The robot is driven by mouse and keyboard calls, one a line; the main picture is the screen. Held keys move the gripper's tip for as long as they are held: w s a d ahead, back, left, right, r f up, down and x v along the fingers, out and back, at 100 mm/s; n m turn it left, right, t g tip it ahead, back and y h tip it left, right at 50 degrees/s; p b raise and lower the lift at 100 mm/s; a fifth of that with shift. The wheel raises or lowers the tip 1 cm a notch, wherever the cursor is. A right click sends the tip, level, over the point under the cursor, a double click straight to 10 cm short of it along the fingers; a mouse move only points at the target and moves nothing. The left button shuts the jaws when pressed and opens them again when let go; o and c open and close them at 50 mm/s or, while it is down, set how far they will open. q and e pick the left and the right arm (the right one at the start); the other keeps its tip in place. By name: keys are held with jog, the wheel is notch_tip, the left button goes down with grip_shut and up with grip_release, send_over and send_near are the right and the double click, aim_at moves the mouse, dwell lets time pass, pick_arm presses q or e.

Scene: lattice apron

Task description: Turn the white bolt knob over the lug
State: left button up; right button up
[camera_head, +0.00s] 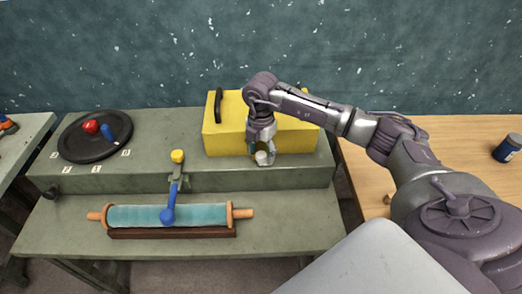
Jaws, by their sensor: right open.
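A small white knob (263,158) shows low at the front of the yellow box (226,139). I take it for the bolt knob; the bolt's body and the lug are hidden behind my gripper or too small to make out. My right gripper (262,152) reaches down from above in front of the box, with its open fingers close around or beside the knob. I cannot tell whether they touch it. My left gripper is out of view.
The box has a black handle (219,105) and stands on a raised grey-green shelf. Left of it are a round black plate (95,136) with red and blue knobs, a yellow-topped blue lever (173,190) and a teal roller (140,215). A dark blue jar (508,148) stands far right.

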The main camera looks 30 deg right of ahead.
jog(key=shift+c, duration=1.5)
grip_shut()
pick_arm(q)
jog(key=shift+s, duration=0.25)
